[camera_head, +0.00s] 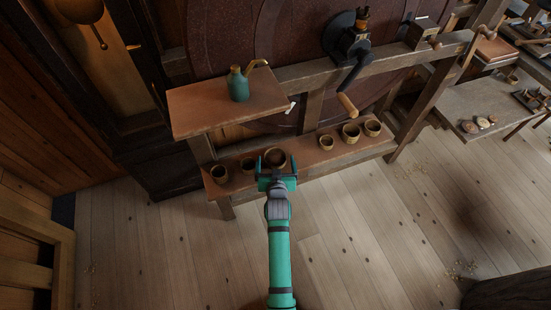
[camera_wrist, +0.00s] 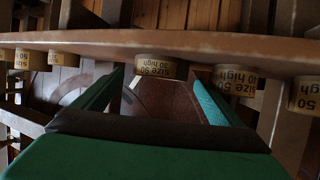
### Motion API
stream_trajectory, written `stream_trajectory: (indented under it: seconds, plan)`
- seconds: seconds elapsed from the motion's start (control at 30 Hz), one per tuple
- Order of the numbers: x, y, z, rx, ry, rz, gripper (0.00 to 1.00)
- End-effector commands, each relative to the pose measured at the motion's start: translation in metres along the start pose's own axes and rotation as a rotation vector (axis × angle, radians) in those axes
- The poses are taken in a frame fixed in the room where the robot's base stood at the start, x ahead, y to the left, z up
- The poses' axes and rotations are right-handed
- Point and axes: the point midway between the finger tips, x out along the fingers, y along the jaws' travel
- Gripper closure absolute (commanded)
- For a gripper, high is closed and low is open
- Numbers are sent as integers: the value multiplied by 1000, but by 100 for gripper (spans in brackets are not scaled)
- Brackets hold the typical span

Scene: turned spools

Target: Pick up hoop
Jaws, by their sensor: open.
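Several round tan-wood hoops with dark hollow middles stand in a row on a low wooden shelf (camera_head: 300,167). One hoop (camera_head: 274,157) is straight in front of my gripper (camera_head: 277,171). The fingers are open and empty, one to each side. I cannot tell if the hoop is between the tips or just beyond them. Two hoops stand to the left, at the far left (camera_head: 219,175) and nearer (camera_head: 248,165).
More hoops (camera_head: 351,133) stand on the shelf's right part. A higher shelf (camera_head: 225,108) with a teal can (camera_head: 238,86) overhangs at the left. A crank with a wooden handle (camera_head: 347,105) hangs above the right part. The plank floor (camera_head: 370,225) in front is clear.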

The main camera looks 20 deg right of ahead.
Motion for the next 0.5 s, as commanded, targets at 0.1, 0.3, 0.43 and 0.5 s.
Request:
stream_trajectory:
  seconds: [0.1,0.3,0.43,0.5]
  plan:
    - [18,0,2,1,0,0,9]
    - [33,0,2,0,1,0,9]
    - [34,0,2,0,1,0,9]
    - [34,0,2,0,1,0,9]
